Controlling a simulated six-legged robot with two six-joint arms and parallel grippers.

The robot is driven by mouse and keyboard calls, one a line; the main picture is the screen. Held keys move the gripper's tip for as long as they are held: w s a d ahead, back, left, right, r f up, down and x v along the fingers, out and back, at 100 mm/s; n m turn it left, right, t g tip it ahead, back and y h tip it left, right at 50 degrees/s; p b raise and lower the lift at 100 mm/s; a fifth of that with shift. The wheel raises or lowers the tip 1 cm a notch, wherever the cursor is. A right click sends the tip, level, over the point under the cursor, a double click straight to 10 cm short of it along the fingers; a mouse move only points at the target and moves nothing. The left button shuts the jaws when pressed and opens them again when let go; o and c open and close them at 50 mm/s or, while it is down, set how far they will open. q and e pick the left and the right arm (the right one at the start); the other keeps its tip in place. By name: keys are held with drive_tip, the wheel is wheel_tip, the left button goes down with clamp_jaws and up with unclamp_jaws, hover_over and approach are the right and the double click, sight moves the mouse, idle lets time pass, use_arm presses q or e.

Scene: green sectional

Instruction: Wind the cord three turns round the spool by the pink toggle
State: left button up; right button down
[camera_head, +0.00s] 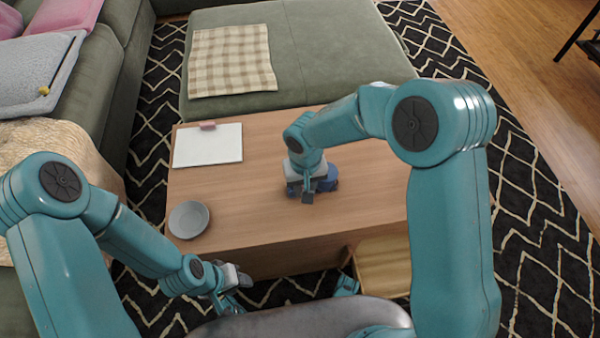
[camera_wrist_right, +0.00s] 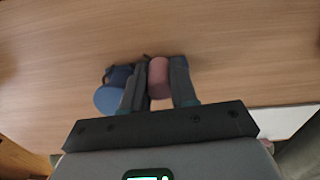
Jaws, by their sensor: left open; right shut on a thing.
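The blue spool (camera_head: 327,181) is on the wooden table, partly hidden by my right gripper (camera_head: 307,194). In the right wrist view the spool shows a blue round face (camera_wrist_right: 108,99) and a darker blue part behind it. My right gripper (camera_wrist_right: 157,92) is shut on the pink toggle (camera_wrist_right: 158,77), with a finger on each side of it. The toggle is close beside the spool. I cannot make out the cord or any turns of it. My left gripper (camera_head: 236,292) is open and empty, low by the table's front left, away from the spool.
The table (camera_head: 245,195) also bears a white board (camera_head: 208,147) with a pink clip (camera_head: 207,125) and a grey dish (camera_head: 188,219). The tabletop around the spool is clear. A green sectional (camera_head: 310,60) lies behind.

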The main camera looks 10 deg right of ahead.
drive_tip(key=s+d, duration=0.1)
drive_tip(key=d, duration=0.1)
drive_tip(key=s+d+b, duration=0.1)
drive_tip(key=s+d, duration=0.1)
drive_tip(key=shift+s+d+f, duration=0.1)
drive_tip(key=shift+d, duration=0.15)
drive_tip(key=d, duration=0.4)
drive_tip(key=w+d, duration=0.1)
drive_tip(key=d, duration=0.1)
drive_tip(key=shift+d+r, duration=0.2)
drive_tip(key=w+d+p, duration=0.2)
drive_tip(key=w, duration=0.1)
drive_tip(key=shift+w+d+f, duration=0.1)
drive_tip(key=shift+w+d, duration=0.55)
drive_tip(key=shift+w, duration=0.1)
